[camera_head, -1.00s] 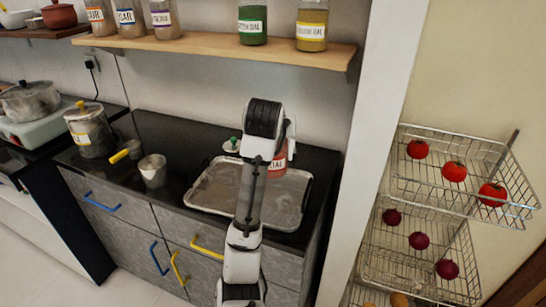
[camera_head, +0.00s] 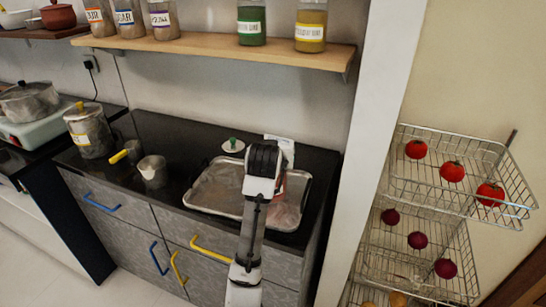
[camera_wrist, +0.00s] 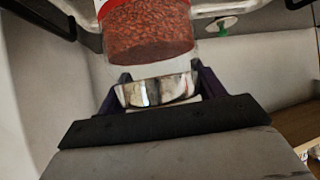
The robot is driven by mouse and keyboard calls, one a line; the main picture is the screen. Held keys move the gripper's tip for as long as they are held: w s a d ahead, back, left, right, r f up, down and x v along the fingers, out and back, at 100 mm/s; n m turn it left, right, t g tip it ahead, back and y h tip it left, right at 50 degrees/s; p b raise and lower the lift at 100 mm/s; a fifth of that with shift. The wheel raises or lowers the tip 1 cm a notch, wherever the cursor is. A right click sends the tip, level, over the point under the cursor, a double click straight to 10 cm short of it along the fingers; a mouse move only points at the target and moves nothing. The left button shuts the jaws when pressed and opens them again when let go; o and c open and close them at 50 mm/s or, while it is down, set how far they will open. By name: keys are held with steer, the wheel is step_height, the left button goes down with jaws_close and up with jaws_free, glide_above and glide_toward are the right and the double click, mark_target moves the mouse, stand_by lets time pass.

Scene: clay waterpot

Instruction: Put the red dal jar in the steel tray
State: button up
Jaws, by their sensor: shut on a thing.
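The red dal jar (camera_wrist: 148,38) fills the top of the wrist view, a clear jar of red-brown lentils with a metal lid. My gripper (camera_wrist: 157,90) is shut on the jar at its lid, one finger on each side. In the head view my arm hides most of the jar, and a sliver of red (camera_head: 283,184) shows at its right edge. The steel tray (camera_head: 213,186) lies on the black counter, and my arm and the jar are over its right part. I cannot tell whether the jar's base touches the tray.
A small white item with a green knob (camera_head: 233,145) is behind the tray. A steel cup (camera_head: 152,171) and a steel pot (camera_head: 90,132) stand to the left. A wooden shelf with jars (camera_head: 225,45) hangs above. A wire basket rack (camera_head: 465,170) is at the right.

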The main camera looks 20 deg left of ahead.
steer(key=o, duration=1.9)
steer(key=shift+f, duration=0.1)
steer(key=shift+c, duration=0.2)
steer(key=shift+r, duration=0.25)
steer(key=b+v, duration=0.1)
steer(key=v, duration=1.1)
steer(key=shift+a, duration=0.1)
